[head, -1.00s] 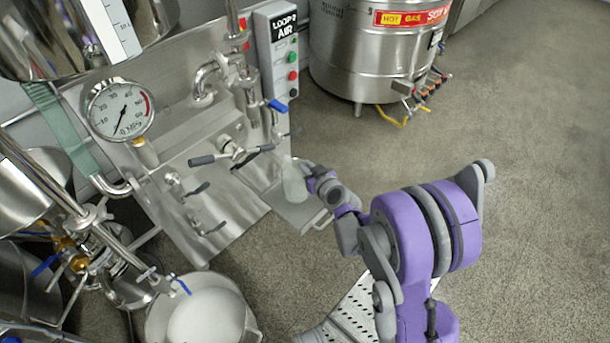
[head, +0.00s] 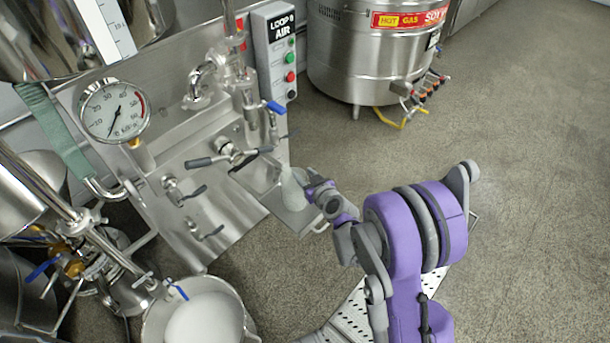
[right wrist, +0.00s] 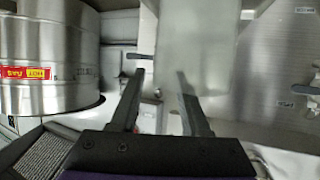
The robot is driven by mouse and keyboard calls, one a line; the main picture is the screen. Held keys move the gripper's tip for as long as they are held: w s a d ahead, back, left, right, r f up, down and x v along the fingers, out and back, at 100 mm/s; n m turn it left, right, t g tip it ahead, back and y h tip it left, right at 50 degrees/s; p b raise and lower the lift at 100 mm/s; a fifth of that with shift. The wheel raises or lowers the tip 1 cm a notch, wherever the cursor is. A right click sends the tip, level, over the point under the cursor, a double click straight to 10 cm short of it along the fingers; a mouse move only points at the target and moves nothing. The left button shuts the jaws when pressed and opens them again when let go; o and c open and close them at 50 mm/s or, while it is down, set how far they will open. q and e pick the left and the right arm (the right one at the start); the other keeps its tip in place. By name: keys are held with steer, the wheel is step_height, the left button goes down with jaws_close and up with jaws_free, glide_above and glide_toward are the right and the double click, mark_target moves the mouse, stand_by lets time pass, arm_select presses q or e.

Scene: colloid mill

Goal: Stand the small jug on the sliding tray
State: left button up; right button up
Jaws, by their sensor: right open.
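The small jug (head: 291,190), pale and translucent, stands upright on the sliding tray (head: 297,221), a flat metal shelf with a handle at its front. My right gripper (head: 309,180) is close beside the jug on its right side. In the right wrist view the two dark fingers (right wrist: 160,75) are apart, and the blurred jug (right wrist: 195,45) is just beyond their tips. I cannot tell whether a finger touches it. My left gripper is out of view.
A lever valve (head: 230,155) and a blue-handled tap (head: 272,108) are close above and left of the jug. A bowl of white material (head: 205,325) is at lower left. A steel tank (head: 365,60) stands behind. The floor at right is clear.

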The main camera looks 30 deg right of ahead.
steer(key=shift+r, duration=0.2)
steer(key=p+v, duration=0.3)
steer(key=v, duration=0.8)
steer(key=s+a+r+n+g+y, duration=0.1)
steer(key=s+a+r+g+y, duration=0.25)
steer(key=s+a, duration=0.55)
steer(key=s+a+g+h, duration=0.2)
steer(key=s+g, duration=0.3)
steer(key=s, duration=0.9)
steer(key=shift+a+m+h, duration=0.3)
steer(key=shift+h, duration=0.25)
